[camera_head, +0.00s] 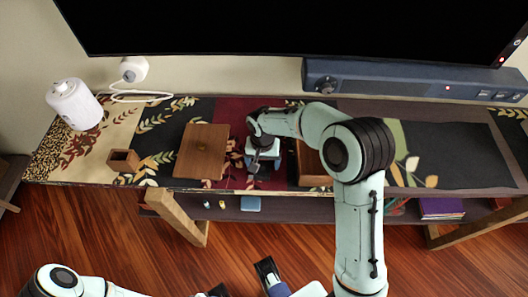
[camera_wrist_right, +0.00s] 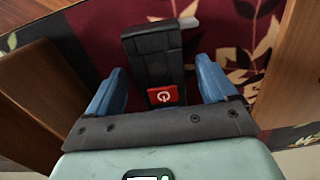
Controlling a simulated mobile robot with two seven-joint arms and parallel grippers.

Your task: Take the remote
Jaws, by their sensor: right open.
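The remote (camera_wrist_right: 150,45) is a dark slim bar with a red power button at its near end. In the right wrist view it lies on a dark red leaf-patterned cloth. My right gripper (camera_wrist_right: 160,68) is open, with one blue finger on either side of the remote and a visible gap on both sides. In the head view my right gripper (camera_head: 263,162) points down at the shelf top, between two wooden things, and hides the remote.
A wooden board (camera_head: 202,150) lies close left of the gripper, and a wooden box (camera_head: 311,166) stands close right. A small wooden cup (camera_head: 123,160), a white canister (camera_head: 75,104) and a blue soundbar (camera_head: 410,82) share the shelf top. A large black screen hangs above.

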